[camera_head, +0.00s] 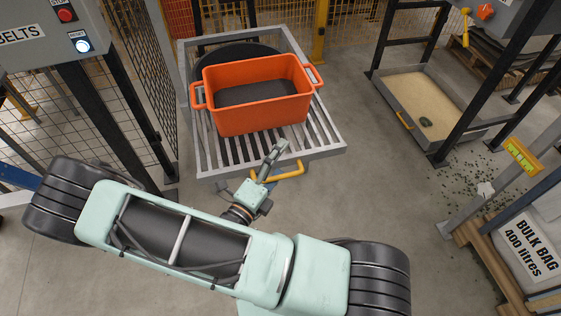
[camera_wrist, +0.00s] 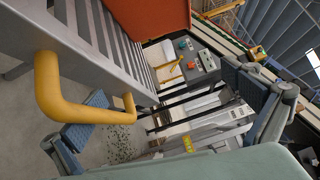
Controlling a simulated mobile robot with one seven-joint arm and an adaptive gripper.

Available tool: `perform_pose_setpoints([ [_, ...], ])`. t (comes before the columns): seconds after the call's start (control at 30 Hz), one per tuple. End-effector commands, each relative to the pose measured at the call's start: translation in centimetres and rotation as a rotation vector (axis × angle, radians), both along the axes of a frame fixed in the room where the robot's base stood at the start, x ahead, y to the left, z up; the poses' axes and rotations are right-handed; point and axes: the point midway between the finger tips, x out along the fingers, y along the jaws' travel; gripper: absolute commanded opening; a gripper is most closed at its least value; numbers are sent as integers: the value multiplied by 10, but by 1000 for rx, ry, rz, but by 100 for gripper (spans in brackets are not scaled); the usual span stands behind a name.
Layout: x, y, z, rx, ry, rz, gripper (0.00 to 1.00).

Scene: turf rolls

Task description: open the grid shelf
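The grid shelf (camera_head: 205,155) is a grey slatted frame in the upper middle of the head view. Its yellow handle (camera_head: 291,175) sticks out from the front edge. The handle (camera_wrist: 47,88) is large at the left of the wrist view, with the shelf's slats (camera_wrist: 108,38) behind it. My gripper (camera_head: 268,166) is at the handle, by its left part in the head view. In the wrist view my gripper (camera_wrist: 165,103) has its fingers wide apart, with nothing clamped. One finger pad overlaps the handle bar; I cannot tell whether they touch.
An orange crate (camera_head: 262,117) with dark contents stands on the shelf. Mesh fencing and a belts control box (camera_head: 52,30) are at left. A sand-filled tray (camera_head: 422,95) and a bulk bag (camera_head: 525,240) are at right. Floor before the shelf's right front is clear.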

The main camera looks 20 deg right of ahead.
Motion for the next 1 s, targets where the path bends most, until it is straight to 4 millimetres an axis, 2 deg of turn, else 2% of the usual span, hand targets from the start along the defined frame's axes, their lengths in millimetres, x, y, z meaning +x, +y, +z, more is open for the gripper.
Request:
perform_pose_setpoints([
  [0.03,6,8,37,-48,-87,23,81],
  [0.23,6,8,41,-47,-88,21,81],
  [0.33,5,8,41,-48,-89,20,81],
  [0.37,1,0,9,23,-5,-6,81],
  [0.47,0,1,9,22,-4,-6,76],
  [1.0,-26,26,3,19,-1,-7,72],
])
